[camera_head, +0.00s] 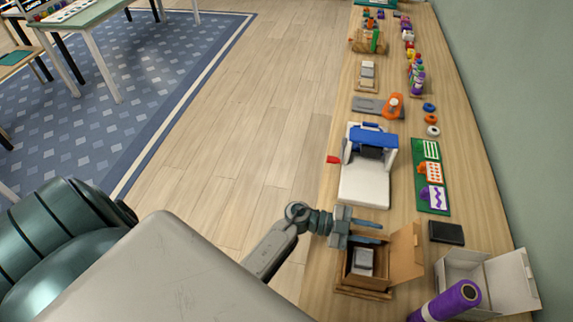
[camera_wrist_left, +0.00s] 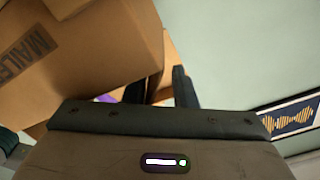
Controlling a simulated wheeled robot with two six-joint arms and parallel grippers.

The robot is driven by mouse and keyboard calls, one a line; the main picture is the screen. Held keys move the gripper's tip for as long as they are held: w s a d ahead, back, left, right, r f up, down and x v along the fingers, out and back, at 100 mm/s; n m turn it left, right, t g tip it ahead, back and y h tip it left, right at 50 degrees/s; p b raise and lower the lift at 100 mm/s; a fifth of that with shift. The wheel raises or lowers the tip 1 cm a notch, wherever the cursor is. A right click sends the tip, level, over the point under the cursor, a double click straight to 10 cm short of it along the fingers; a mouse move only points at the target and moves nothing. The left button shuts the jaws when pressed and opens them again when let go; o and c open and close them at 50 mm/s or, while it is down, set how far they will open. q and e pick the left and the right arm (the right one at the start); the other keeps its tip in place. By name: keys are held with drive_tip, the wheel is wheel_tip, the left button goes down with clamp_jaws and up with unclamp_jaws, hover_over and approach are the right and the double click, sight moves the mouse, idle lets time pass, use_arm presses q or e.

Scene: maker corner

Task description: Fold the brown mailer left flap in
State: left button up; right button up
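The brown mailer (camera_head: 363,292) is an open cardboard box near the workbench's front in the head view, with a grey-white item (camera_head: 362,262) inside. Its right flap (camera_head: 406,256) stands up; I cannot make out the left flap clearly. My left gripper (camera_head: 378,233) is at the mailer's far edge, fingers pointing right, apart and seemingly empty. In the left wrist view, the fingers (camera_wrist_left: 158,90) are spread. The mailer's lettered brown cardboard (camera_wrist_left: 85,60) fills the upper left, close to the nearer finger; contact cannot be told. My right gripper is not in view.
A white and blue machine (camera_head: 367,180) stands beyond the gripper. A wall borders the bench's right side.

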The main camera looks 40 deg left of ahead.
use_arm(q)
drive_tip(key=b+v, duration=0.3)
drive_tip(key=v, duration=0.7)
drive_tip(key=shift+a+f+b, duration=0.2)
drive_tip(key=shift+a+b, duration=0.05)
drive_tip(key=shift+b, duration=0.05)
drive_tip(key=w+a+n+t+y, duration=0.1)
drive_tip(key=a+n+t, duration=0.1)
drive_tip(key=t, duration=0.1)
drive_tip(key=w+a+f+n+t+y, duration=0.1)
drive_tip(key=w+n+t+y, duration=0.1)
drive_tip(key=n+t, duration=0.1)
drive_tip(key=w+a+n+t+y, duration=0.1)
drive_tip(key=a+n+t+y, duration=0.1)
drive_tip(key=shift+w+a+f+n+t, duration=0.2)
drive_tip(key=shift+a+f+n+t, duration=0.1)
drive_tip(key=shift+f+t, duration=0.1)
drive_tip(key=s+a+f+n+y, duration=0.1)
drive_tip(key=a+f+n+y, duration=0.3)
drive_tip(key=f, duration=0.3)
drive_tip(key=s+a+f+n+g+y, duration=0.1)
drive_tip(key=s+a+f+n+y, duration=0.1)
drive_tip(key=a+f+n+y, duration=0.2)
wheel_tip(320, 180, down, 4)
drive_tip(key=a+y+p, duration=0.1)
drive_tip(key=y, duration=0.2)
drive_tip(key=shift+a+n, duration=0.25)
drive_tip(key=shift+n, duration=0.05)
